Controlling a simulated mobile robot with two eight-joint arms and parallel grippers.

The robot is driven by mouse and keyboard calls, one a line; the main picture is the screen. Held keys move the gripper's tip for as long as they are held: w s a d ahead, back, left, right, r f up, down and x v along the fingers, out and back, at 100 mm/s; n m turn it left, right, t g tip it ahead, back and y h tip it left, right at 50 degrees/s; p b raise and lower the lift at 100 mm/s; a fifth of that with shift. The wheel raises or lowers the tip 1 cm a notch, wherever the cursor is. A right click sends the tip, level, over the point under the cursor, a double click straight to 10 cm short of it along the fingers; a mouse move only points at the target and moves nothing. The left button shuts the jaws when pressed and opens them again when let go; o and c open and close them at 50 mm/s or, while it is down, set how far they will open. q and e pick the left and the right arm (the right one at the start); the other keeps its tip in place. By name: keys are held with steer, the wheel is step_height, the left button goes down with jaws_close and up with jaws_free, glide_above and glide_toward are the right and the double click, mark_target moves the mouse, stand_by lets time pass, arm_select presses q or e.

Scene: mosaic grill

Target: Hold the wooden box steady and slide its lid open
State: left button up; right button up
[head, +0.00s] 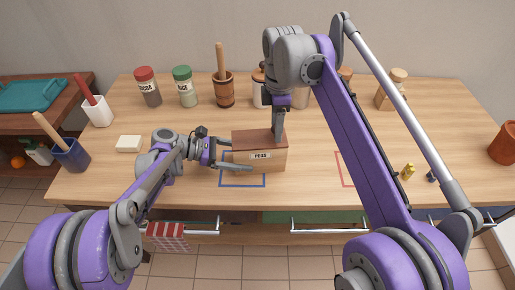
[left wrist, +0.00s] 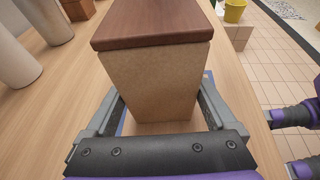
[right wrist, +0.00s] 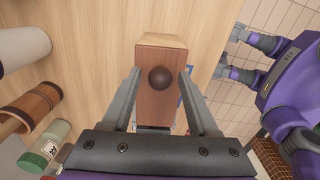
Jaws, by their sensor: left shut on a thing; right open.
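My left gripper (head: 228,158) is shut on the box's left end, one finger on each side, below the lid. My right gripper (head: 277,137) points down over the lid. In the right wrist view its open fingers stand either side of a dark round knob (right wrist: 159,78), with gaps between.
A red outline (head: 342,168) marks the table to the right. Jars (head: 147,86) and a wooden mortar (head: 223,92) stand behind. A sponge (head: 129,144) and a blue pot (head: 71,155) are at the left. Small yellow pieces (head: 407,172) lie at the right.

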steer(key=shift+f, duration=0.75)
jaws_close()
